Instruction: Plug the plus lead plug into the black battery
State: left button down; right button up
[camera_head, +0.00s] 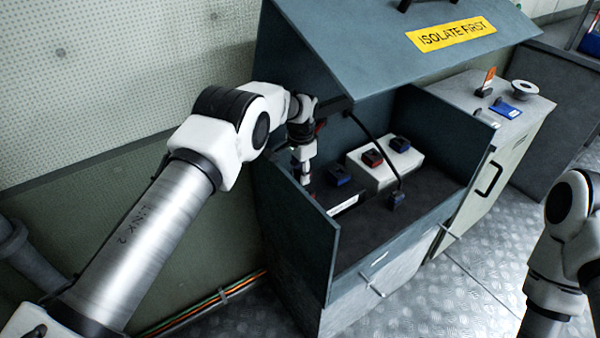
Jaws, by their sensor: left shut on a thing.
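The black battery (345,206) stands at the left inside the open grey box, with a white label on its front edge and a blue terminal block (339,176) on top. My left gripper (304,178) points down over the left end of this battery. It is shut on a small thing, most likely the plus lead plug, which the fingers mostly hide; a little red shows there. Whether the plug touches the battery I cannot tell. A dark plug on a black cable (397,200) hangs at the front of the white battery. My right arm stands at the right edge; its gripper is out of frame.
The white battery (384,169) with a red and a blue terminal block stands right of the black one. The raised lid (350,50) with the yellow "ISOLATE FIRST" sign overhangs the box. The box's side walls flank my left gripper. A cabinet (500,133) stands at the right.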

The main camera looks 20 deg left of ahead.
pick_arm(q)
jog(key=shift+w, duration=0.15)
dwell(0.6)
jog(key=shift+w+f, duration=0.1)
jog(key=shift+w, duration=0.05)
jog(key=shift+f, duration=0.15)
notch_tip(320, 180, up, 2)
jog(key=shift+a+p, duration=0.1)
jog(key=shift+p, duration=0.85)
jog(key=shift+w, duration=0.1)
jog(key=shift+a, duration=0.1)
